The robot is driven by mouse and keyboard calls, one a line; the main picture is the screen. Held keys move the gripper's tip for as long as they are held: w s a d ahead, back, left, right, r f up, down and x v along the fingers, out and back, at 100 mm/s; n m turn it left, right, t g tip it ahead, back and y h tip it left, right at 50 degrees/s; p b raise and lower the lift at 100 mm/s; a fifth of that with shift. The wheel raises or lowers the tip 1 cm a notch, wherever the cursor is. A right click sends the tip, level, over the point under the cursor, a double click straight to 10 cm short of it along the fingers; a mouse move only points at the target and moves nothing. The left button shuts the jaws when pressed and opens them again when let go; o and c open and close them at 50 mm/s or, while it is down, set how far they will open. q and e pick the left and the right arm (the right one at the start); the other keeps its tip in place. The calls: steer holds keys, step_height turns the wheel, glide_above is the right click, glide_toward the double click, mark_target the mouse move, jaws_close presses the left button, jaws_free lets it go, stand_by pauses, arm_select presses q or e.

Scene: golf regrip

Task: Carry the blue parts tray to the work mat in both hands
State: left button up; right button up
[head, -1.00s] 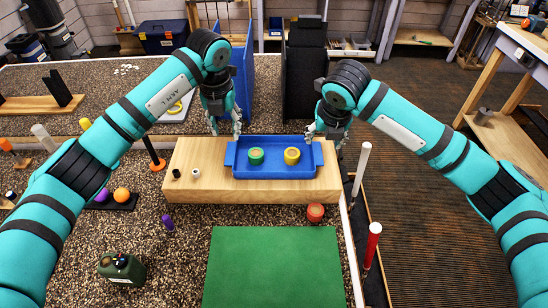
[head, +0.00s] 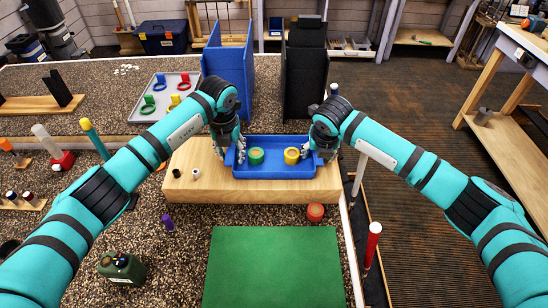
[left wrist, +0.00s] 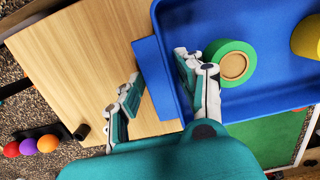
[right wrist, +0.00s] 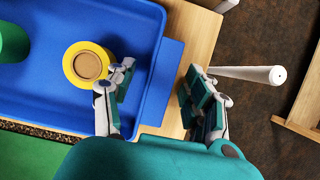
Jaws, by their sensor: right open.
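The blue parts tray (head: 275,172) lies on a wooden block (head: 200,185). A green tape roll (head: 256,156) and a yellow tape roll (head: 292,156) stand inside it. The green work mat (head: 272,265) lies flat in front of the block. My left gripper (left wrist: 158,66) is open, its fingers either side of the tray's left handle (left wrist: 150,75); one finger is over the tray interior beside the green roll. My right gripper (right wrist: 159,66) is open, its fingers either side of the right handle (right wrist: 167,75); one finger is next to the yellow roll. Contact with the handles cannot be told.
Blue (head: 240,75) and black panels stand behind.

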arm_select(q)
steer(key=c, duration=0.7)
arm_select(e)
steer(key=c, duration=0.7)
arm_select(q)
steer(key=shift+a, duration=0.1)
jaws_close()
arm_select(e)
jaws_close()
arm_select(q)
steer(key=shift+r, duration=0.15)
arm_select(e)
steer(key=shift+r, duration=0.2)
